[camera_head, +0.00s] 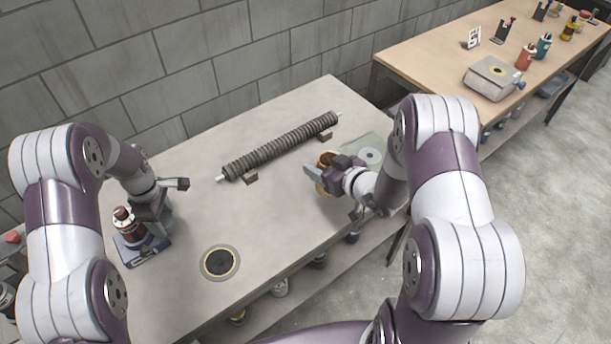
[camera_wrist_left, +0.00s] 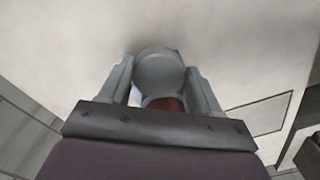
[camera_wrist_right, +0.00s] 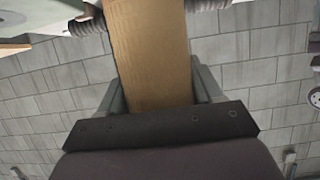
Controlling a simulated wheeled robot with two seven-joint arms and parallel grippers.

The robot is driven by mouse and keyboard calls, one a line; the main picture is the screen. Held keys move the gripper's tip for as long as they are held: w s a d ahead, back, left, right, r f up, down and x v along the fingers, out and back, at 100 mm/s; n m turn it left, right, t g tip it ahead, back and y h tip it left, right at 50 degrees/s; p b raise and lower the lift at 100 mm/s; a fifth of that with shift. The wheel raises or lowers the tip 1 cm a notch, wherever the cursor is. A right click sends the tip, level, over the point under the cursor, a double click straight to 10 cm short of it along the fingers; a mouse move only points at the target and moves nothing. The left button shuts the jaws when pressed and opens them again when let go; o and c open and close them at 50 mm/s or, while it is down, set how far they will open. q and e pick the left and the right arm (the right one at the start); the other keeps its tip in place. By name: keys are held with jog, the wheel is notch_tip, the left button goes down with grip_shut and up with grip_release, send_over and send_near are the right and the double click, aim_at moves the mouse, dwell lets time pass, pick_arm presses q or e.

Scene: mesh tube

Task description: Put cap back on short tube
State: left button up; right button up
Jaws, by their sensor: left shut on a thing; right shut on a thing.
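My left gripper (camera_head: 148,228) is at the left end of the table. In the left wrist view it (camera_wrist_left: 163,85) is shut on a grey round piece (camera_wrist_left: 158,72), with dark red showing behind it; this may be the cap, but I cannot tell for sure. My right gripper (camera_head: 322,174) is over the right end of the table. In the right wrist view it (camera_wrist_right: 158,85) is shut on the tan short tube (camera_wrist_right: 150,45), which extends past its fingers. The tube (camera_head: 327,158) is partly hidden by the gripper in the head view. The two grippers are far apart.
A long grey ribbed tube (camera_head: 280,146) lies across small brown supports. A dark disc with a tan rim (camera_head: 219,263) lies near the front edge. A dark red bottle-like item (camera_head: 123,215) is by my left gripper. A grey ring (camera_head: 370,157) lies at right. The table's middle is clear.

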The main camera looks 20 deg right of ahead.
pick_arm(q)
jog(key=shift+f, duration=0.1)
pick_arm(e)
jog(key=shift+d+r, duration=0.5)
jog(key=shift+d, duration=0.3)
jog(key=shift+d+r, duration=0.45)
jog(key=shift+d, duration=0.3)
jog(key=shift+o, duration=0.6)
jog(key=c, duration=0.6)
jog(key=shift+o, duration=0.2)
jog(key=shift+s, duration=0.1)
